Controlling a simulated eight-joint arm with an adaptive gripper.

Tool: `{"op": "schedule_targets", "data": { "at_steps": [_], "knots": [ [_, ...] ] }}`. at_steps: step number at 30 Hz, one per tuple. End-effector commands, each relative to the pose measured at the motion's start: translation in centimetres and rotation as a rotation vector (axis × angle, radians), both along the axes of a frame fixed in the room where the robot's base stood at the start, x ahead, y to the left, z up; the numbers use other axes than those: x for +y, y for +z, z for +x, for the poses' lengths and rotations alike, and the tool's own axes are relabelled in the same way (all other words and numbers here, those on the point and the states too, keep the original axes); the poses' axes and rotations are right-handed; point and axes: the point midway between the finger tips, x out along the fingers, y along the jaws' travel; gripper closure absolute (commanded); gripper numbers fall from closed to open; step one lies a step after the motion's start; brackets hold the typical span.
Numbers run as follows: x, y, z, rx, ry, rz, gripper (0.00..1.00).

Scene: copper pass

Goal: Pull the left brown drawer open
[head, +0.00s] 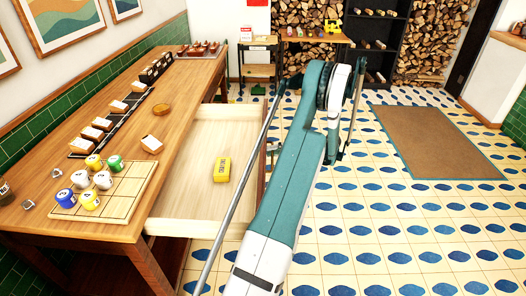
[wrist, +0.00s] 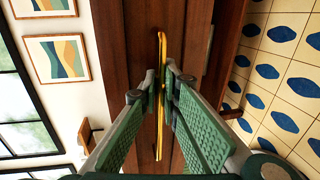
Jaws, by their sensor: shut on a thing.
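The brown drawer stands well out from the long wooden table in the head view. Its pale wooden inside (head: 205,150) shows, with a small yellow box (head: 222,170) lying in it. In the wrist view the brown drawer front (wrist: 194,40) fills the middle and carries a long brass bar handle (wrist: 161,50). My gripper (wrist: 168,78) is shut on this handle, with one green finger on each side of it. In the head view my arm covers much of the drawer front and the gripper's hold cannot be made out.
Open tiled floor (head: 390,220) lies to the right, with a brown mat (head: 430,140). A black shelf (head: 380,45) stands at the back.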

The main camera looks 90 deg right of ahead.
Motion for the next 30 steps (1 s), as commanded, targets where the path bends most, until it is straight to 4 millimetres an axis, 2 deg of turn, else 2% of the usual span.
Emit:
{"op": "schedule_targets", "data": {
  "at_steps": [4, 14, 15, 16, 30],
  "knots": [
    [-0.19, 0.12, -0.68, -0.002, -0.004, -0.002, 1.0],
    [-0.22, 0.15, -0.69, -0.002, -0.004, -0.002, 1.0],
    [-0.22, 0.14, -0.7, -0.002, -0.004, -0.002, 0.88],
    [-0.21, 0.14, -0.69, -0.002, -0.003, -0.002, 0.86],
    [-0.09, 0.14, -1.13, -0.001, -0.001, -0.001, 0.86]
  ]
}}
